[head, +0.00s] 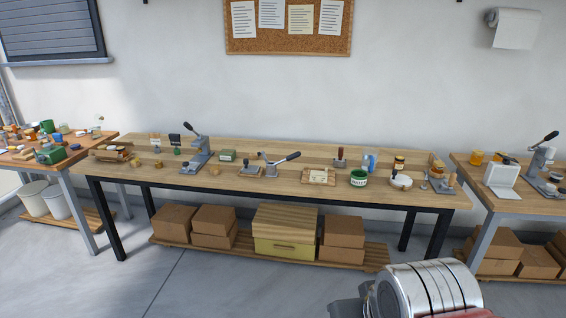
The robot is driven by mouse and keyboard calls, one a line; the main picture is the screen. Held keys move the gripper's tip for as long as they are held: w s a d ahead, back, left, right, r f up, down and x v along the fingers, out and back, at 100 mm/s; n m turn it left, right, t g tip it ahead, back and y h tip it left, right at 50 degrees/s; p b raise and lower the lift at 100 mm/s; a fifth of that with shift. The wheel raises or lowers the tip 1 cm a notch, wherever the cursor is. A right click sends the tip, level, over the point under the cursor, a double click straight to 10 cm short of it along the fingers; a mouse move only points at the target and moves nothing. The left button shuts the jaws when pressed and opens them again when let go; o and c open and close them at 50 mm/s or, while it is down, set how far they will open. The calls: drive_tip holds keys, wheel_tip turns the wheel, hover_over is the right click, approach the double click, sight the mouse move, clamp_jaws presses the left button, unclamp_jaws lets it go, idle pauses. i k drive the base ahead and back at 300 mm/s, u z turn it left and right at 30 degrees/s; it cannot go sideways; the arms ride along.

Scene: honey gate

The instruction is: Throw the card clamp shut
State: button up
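A small grey clamp-like device (267,168) with a dark lever handle sits near the front middle of the long wooden workbench. Its handle slants up to the right; I cannot tell from here whether its jaw is open or shut. A taller grey lever press (197,158) stands to its left, its dark handle raised up to the left. No label shows which of these is the card clamp. A wooden board with pale card-like pieces (319,176) lies to the right of the small device. Part of my arm shows at the bottom right, well short of the bench; my gripper is not visible.
The workbench (340,150) also bears jars, a green tin (358,178) and a stamp-like tool (340,157). Cardboard boxes (214,219) and a yellow-fronted box stand on a low pallet beneath it. Side tables stand left and right. Floor in front is clear.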

sight(295, 154)
drive_tip(key=z, duration=1.6)
drive_tip(key=i, duration=1.45)
drive_tip(key=u, duration=0.5)
